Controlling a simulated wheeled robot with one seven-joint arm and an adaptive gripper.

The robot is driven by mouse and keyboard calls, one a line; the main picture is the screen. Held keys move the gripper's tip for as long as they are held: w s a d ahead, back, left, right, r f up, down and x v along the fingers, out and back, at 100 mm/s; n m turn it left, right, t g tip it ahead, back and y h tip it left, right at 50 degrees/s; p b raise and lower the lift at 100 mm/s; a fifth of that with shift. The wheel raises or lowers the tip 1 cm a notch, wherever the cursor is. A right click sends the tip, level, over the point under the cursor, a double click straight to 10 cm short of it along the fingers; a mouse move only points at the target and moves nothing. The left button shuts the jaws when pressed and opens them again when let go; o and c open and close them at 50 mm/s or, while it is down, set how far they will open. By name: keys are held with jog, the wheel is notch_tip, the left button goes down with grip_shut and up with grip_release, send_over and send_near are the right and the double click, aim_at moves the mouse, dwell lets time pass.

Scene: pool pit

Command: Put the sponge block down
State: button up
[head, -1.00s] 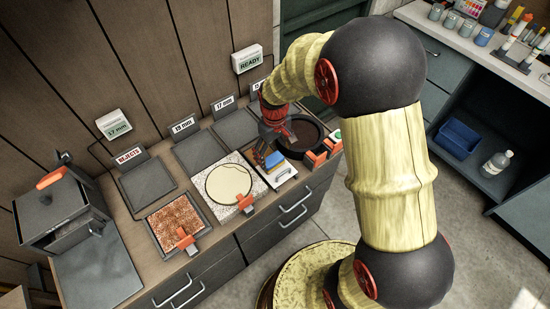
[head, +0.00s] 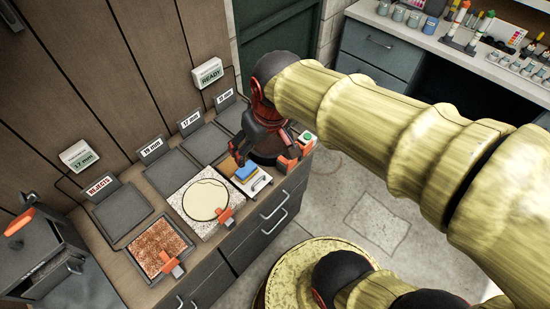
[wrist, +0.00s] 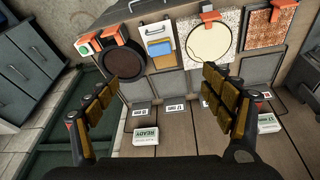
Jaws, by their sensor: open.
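The sponge block (head: 247,172), blue on top with a yellow part, lies on a small white tray with a metal handle (head: 261,184) at the front of the counter. It also shows in the wrist view (wrist: 160,48), upper middle, flat on the tray (wrist: 154,29). My gripper (head: 262,152) is above and close to the sponge in the head view. In the wrist view my gripper (wrist: 160,82) has its two fingers wide apart with nothing between them, and the sponge shows clear beyond them. Part of the dark round pan is hidden behind my gripper in the head view.
The dark round pan (wrist: 121,61) sits beside the tray. On its other side are a speckled slab with a cream disc (head: 205,199) and a rust-coloured slab (head: 158,249), both with orange clamps. Empty grey pads (head: 122,212) line the counter's back.

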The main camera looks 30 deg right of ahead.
jog(key=s+r+m+t, duration=0.1)
jog(key=s+r, duration=0.2)
jog(key=s, duration=0.5)
jog(key=shift+t, duration=0.4)
jog(key=shift+o, duration=0.4)
jog(key=shift+w+a+r, duration=0.1)
